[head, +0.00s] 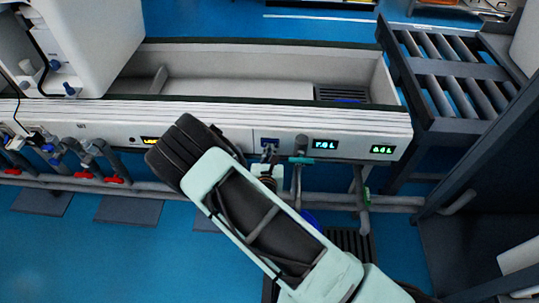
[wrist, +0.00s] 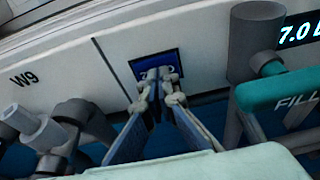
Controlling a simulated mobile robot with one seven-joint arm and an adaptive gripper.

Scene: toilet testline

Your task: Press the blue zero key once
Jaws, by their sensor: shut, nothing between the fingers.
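The blue zero key (wrist: 142,64) is a small dark blue square on the white front panel in the wrist view. White marking shows on it, partly hidden behind my fingertips. In the head view the blue key (head: 270,141) is a small blue patch on the trough's front. My gripper (wrist: 161,75) is shut and empty, its fingertips in front of the key's face. Whether they touch it I cannot tell. In the head view my gripper (head: 268,153) is small, just below the key and partly hidden by my arm.
A teal handle marked FILL (wrist: 285,90) with a grey post (wrist: 254,40) stands close right of the fingers. Grey pipe fittings (wrist: 75,130) are at left. A lit display (head: 326,145) is right of the key. A roller conveyor (head: 455,75) stands at the right.

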